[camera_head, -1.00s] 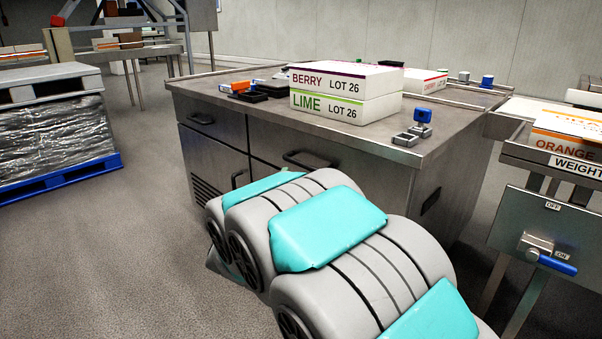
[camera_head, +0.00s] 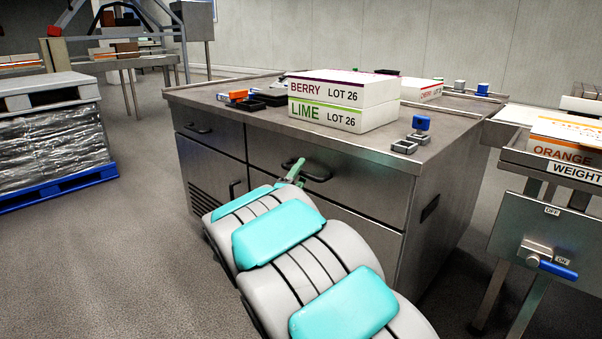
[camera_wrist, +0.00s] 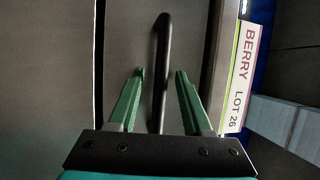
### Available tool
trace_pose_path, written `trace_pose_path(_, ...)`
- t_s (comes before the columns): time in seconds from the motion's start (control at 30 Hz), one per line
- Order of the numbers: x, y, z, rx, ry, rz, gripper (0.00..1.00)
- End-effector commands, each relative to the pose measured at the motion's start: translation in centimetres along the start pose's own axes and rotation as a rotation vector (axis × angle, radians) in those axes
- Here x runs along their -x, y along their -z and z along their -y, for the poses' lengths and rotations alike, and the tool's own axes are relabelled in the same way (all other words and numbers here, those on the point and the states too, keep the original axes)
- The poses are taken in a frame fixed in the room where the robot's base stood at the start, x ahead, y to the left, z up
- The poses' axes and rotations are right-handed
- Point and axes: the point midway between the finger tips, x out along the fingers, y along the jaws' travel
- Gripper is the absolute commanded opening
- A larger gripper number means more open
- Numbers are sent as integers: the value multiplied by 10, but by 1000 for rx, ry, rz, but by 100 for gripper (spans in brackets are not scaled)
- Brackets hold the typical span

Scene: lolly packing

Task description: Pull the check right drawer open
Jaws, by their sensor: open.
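The right drawer (camera_head: 365,195) is the wide upper front of the grey metal cabinet, under the worktop, and it looks shut. Its dark bar handle (camera_head: 318,174) is partly behind my gripper (camera_head: 297,168) in the head view. In the wrist view the handle (camera_wrist: 161,50) runs up the picture between the two green fingers of my gripper (camera_wrist: 160,74). The fingers are apart, one on each side of the bar, with gaps showing on both sides. The drawer face (camera_wrist: 120,35) fills the background there. I cannot tell how deep the bar sits between the fingers.
On the worktop (camera_head: 240,117) stand BERRY (camera_head: 340,84) and LIME (camera_head: 325,114) boxes, stacked, and a blue-topped stamp (camera_head: 421,123). A left drawer (camera_head: 210,130) and a door are beside. A weighing stand (camera_head: 545,235) with a blue-handled switch is to the right.

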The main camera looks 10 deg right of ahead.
Motion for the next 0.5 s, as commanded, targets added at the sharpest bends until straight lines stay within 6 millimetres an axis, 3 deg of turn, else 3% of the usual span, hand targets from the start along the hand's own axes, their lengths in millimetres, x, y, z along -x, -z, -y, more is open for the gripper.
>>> trace_pose_path(0.33,-4,0,0,1,-1,1,50)
trace_pose_path(0.5,-4,0,0,1,-1,0,32)
